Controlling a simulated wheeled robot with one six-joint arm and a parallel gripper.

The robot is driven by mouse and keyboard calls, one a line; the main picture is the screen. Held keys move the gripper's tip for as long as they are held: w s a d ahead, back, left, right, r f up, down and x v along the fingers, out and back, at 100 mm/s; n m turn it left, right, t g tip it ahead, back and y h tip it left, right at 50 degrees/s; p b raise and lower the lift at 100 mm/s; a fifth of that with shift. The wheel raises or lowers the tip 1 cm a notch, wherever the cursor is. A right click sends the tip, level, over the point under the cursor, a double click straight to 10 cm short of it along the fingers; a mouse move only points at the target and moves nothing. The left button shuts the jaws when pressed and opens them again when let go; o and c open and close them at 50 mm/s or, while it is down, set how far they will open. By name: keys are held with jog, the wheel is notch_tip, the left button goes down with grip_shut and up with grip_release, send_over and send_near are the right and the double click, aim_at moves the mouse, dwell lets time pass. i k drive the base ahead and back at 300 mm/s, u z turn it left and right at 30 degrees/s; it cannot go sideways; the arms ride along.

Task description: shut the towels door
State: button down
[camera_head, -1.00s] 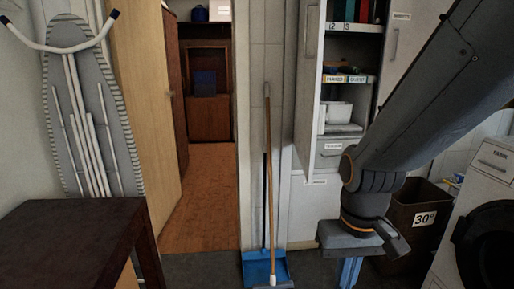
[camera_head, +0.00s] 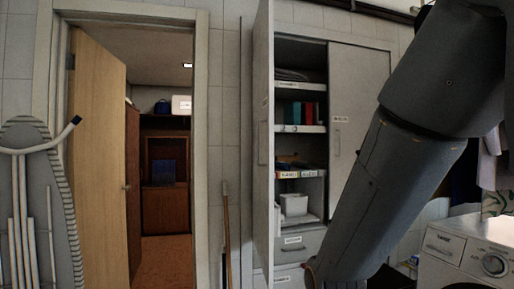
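A tall grey cabinet stands right of centre. Its left door (camera_head: 262,150) stands open and shows almost edge-on, with shelves of goods uncovered beside it. Its right door (camera_head: 358,130) is closed and carries a small label and a handle. The label is too small to read, so I cannot tell from the words which one is the towels door. My arm crosses the right side in front of the cabinet and runs down to the bottom edge. My gripper is below the picture and hidden.
A wooden room door (camera_head: 98,160) stands open at left beside an ironing board (camera_head: 45,190). A broom (camera_head: 226,225) leans on the tiled wall next to the cabinet. A white washing machine (camera_head: 465,255) stands at the lower right. A drawer (camera_head: 298,245) sits under the shelves.

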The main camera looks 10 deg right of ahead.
aim_at(266, 214)
jog(key=u, duration=0.25)
jog(key=k, duration=0.45)
jog(key=u, duration=1)
jog(key=i, duration=0.75)
jog(key=z, duration=0.9)
jog(key=i, duration=0.7)
jog(key=z, duration=0.75)
